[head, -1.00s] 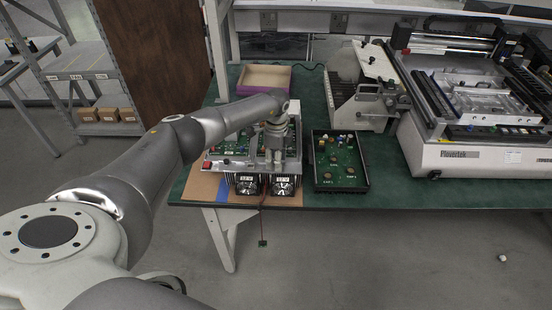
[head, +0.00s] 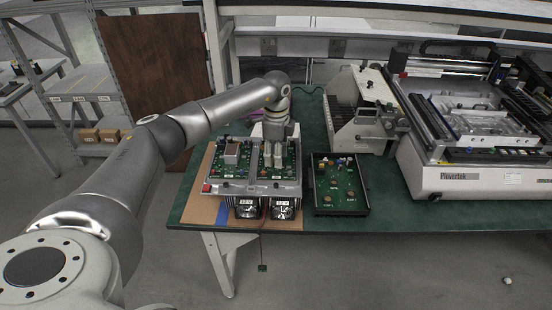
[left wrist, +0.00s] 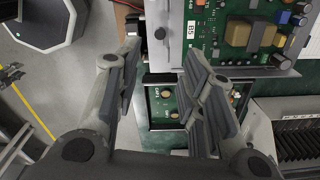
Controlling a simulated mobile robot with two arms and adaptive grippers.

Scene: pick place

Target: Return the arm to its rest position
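My left gripper (head: 277,143) is at the end of the left arm, over the right part of a twin-board unit (head: 232,172) with green circuit boards and two fans at its front. In the left wrist view the left gripper (left wrist: 163,65) has its two fingers well apart, with nothing held between them. Part of a green board (left wrist: 240,40) shows beyond the fingers there. The exact height of the fingertips above the unit is hard to tell. My right gripper is not in view.
A black tray (head: 315,190) with a green board lies right of the unit. A grey slotted device (head: 350,115) and a large white machine (head: 470,183) stand farther right. A purple-edged box behind is mostly hidden by the arm. The green table's front right strip (head: 420,213) is clear.

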